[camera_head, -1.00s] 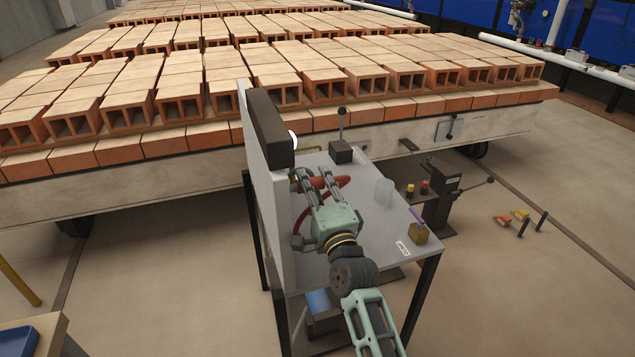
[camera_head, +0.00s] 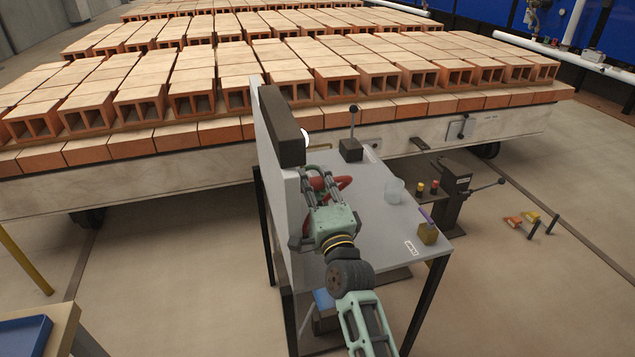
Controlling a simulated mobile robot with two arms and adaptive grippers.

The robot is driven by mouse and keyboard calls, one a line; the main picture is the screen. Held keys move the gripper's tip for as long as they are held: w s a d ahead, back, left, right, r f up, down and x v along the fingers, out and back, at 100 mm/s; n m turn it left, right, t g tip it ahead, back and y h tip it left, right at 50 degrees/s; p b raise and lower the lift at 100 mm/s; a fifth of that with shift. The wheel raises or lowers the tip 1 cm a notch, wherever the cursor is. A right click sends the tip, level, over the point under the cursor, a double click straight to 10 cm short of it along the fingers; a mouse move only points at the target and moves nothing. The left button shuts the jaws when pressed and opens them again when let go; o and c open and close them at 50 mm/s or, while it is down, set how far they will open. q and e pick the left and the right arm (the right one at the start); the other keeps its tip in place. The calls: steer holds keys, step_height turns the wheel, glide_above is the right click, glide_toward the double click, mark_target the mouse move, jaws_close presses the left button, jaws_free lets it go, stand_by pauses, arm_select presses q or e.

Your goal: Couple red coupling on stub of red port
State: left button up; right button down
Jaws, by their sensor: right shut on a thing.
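My right gripper (camera_head: 318,179) is over the grey table, close to the upright white panel. It is shut on a red piece (camera_head: 317,184), which appears to be the red coupling, at the end of a red hose (camera_head: 342,184). The fingers cover much of this piece. The white panel (camera_head: 270,160) is seen nearly edge-on, so I cannot make out the red port or its stub, nor whether the coupling touches it. My left gripper is not in view.
The grey table (camera_head: 375,222) holds a clear cup (camera_head: 395,190), a yellowish block (camera_head: 428,233) and a dark lever box (camera_head: 351,149). A cart of hollow bricks (camera_head: 240,95) stands behind. The table's middle is clear.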

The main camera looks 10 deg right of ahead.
steer(key=shift+a, duration=0.15)
steer(key=c, duration=1.4)
jaws_free()
steer(key=v, duration=1.2)
steer(key=shift+s, duration=0.1)
